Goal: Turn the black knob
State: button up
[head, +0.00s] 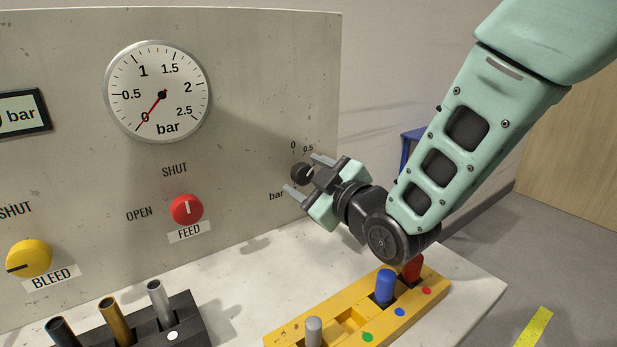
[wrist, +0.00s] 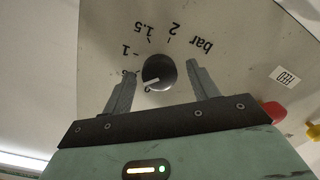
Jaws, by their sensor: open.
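The black knob (head: 301,173) sits on the right part of the grey panel, with a scale marked 0, 0.5 and bar around it. In the wrist view the knob (wrist: 158,73) is a round black cap with a white pointer line toward the 0 mark. My gripper (head: 307,174) is open, its two fingers pointing at the panel, one on each side of the knob. In the wrist view my gripper (wrist: 160,78) shows a gap between the knob and each finger, wider on the right. Whether the fingertips reach past the knob's face is unclear.
The gauge (head: 157,92) has its red needle near 0. A red FEED knob (head: 187,210) and a yellow BLEED knob (head: 29,258) are left on the panel (head: 250,60). Below my arm lies a yellow holder (head: 290,335) with coloured pegs. A black rack (head: 190,315) holds metal tubes.

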notch_tip(320, 180, up, 10)
jog(key=shift+p, duration=0.45)
jog(key=s+d+f+m+g+h+p, duration=0.2)
jog(key=s+d+g+h+p, duration=0.1)
jog(key=s, duration=0.7)
jog(key=s+d+f+m+g+h+p, duration=0.1)
jog(key=s+d+m+g+h+p, duration=0.1)
jog(key=s, duration=0.7)
jog(key=s+d+f+m+g+h+p, duration=0.2)
jog(key=s+d+g+h+p, duration=0.2)
jog(key=s+d+g+p, duration=0.2)
jog(key=s+d+g, duration=0.2)
jog(key=s+g, duration=0.1)
jog(key=s, duration=0.1)
jog(key=shift+s+f+m, duration=0.3)
jog(key=shift+s, duration=0.05)
